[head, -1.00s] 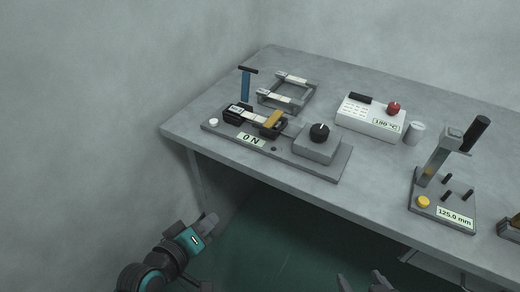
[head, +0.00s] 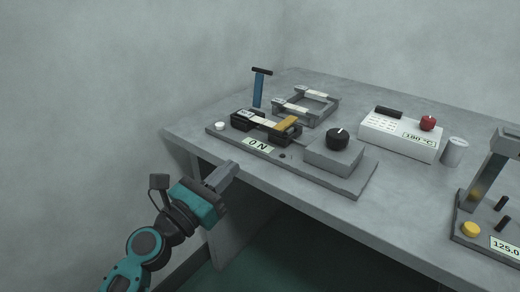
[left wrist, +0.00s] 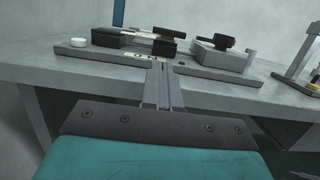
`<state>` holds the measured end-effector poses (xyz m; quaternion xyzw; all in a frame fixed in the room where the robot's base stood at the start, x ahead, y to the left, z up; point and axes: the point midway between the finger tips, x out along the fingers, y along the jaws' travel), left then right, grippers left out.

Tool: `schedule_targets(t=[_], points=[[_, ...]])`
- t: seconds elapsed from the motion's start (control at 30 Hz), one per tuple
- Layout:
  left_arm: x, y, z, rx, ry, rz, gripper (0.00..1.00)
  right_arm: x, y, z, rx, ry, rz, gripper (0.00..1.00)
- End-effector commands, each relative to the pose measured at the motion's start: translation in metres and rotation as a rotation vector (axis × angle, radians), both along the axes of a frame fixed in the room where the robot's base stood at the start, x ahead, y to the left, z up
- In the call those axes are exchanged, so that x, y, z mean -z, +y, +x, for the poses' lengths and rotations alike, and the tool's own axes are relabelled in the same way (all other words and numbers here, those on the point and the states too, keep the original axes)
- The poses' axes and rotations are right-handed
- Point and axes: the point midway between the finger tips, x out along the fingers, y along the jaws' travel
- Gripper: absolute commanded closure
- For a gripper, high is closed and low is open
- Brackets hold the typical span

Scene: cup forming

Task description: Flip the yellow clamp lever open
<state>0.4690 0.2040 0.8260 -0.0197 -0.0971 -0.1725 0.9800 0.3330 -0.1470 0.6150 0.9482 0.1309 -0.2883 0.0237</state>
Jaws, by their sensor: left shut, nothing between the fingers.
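The yellow clamp lever (head: 287,124) lies low on the right black clamp block of the force tester, whose grey base (head: 222,138) carries a "0 N" display (head: 257,145). A pale strip spans between the two black blocks. My left gripper (head: 227,173) is shut and empty, just off the table's front edge, in front of and left of the lever, not touching it. In the left wrist view the shut fingers (left wrist: 160,75) point toward the tester; the right clamp block (left wrist: 163,46) is beyond their tips. My right gripper is not clearly in view.
A grey block with a black knob (head: 337,139) stands right of the clamp. A blue T-handled tool (head: 259,90) and a grey frame (head: 305,105) stand behind. A white heater box (head: 400,135), a metal cup (head: 454,152) and a lever press (head: 490,175) are farther right.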

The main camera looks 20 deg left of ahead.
Motion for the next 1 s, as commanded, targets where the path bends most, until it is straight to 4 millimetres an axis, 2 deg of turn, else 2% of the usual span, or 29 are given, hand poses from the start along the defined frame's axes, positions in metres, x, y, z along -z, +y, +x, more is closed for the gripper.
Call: schedule_targets(t=[0.23, 0.37, 0.8, 1.0], points=[[-0.001, 0.0, 0.0, -0.001, 0.0, 0.003, 1.0, -0.002, 0.001, 0.0, 0.001, -0.001, 0.004, 0.27], [-0.003, -0.003, 0.007, -0.001, -0.001, 0.004, 1.0, -0.005, 0.002, 0.0, 0.005, -0.001, 0.007, 0.27], [-0.017, -0.027, 0.073, 0.0, -0.001, 0.004, 1.0, -0.011, 0.0, -0.003, 0.01, 0.005, 0.005, 0.27], [-0.019, -0.033, 0.089, 0.0, 0.0, 0.005, 1.0, -0.011, -0.001, -0.003, 0.009, 0.004, 0.002, 0.27]])
